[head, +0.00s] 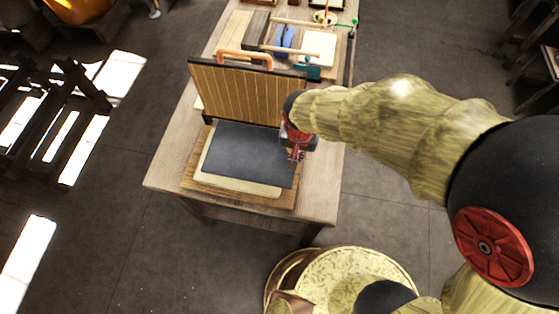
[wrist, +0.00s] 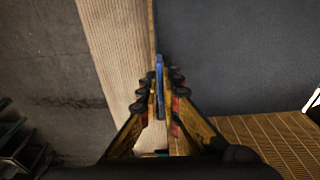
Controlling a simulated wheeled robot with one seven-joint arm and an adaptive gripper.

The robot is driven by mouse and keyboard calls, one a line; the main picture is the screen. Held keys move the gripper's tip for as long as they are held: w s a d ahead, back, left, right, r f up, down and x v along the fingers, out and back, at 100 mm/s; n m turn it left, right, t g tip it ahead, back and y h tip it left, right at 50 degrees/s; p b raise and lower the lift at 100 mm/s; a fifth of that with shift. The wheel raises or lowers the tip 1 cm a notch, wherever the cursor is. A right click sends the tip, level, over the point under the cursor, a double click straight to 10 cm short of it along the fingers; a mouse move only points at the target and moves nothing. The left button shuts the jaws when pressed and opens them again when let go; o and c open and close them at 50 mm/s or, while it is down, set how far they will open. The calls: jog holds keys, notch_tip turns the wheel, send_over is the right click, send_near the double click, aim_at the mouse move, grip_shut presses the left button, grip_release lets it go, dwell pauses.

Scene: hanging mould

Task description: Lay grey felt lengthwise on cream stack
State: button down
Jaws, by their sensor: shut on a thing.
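The grey felt (head: 248,153) lies flat over the cream stack (head: 237,186), its long side running left to right in the head view. Cream shows along the felt's front and left edges. I cannot tell whether the felt rests fully on the stack. My gripper (head: 297,156) is at the felt's right edge. In the wrist view my gripper (wrist: 159,97) is shut on a thin blue tab (wrist: 159,75) beside the edge of the felt (wrist: 235,55). The fingers hide how the tab joins the felt.
The stack sits on a wooden board (head: 187,184) on a wooden table (head: 163,172). An upright slatted panel (head: 235,92) with an orange handle (head: 244,55) stands just behind the felt. Several tools and boards, one a pale block (head: 318,47), lie at the table's back.

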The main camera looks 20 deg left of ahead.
aim_at(283, 156)
jog(key=a+f, duration=0.1)
jog(key=a+f+b, duration=0.1)
jog(key=a+f, duration=0.2)
jog(key=f, duration=0.1)
jog(key=shift+w+a+f, duration=0.2)
jog(key=shift+w+f, duration=0.05)
jog(key=shift+w, duration=0.05)
jog(key=shift+a+f+b, duration=0.2)
jog(key=shift+f+b, duration=0.3)
jog(key=shift+f, duration=1.2)
jog(key=c, duration=2.1)
grip_release()
jog(key=shift+o, duration=0.5)
jog(key=r+p, duration=0.1)
jog(key=r, duration=0.3)
jog(key=s+r, duration=0.1)
jog(key=r, duration=0.3)
jog(key=r+p, duration=0.1)
jog(key=r, duration=0.3)
jog(key=shift+s+d+p, duration=0.2)
jog(key=shift+p, duration=0.1)
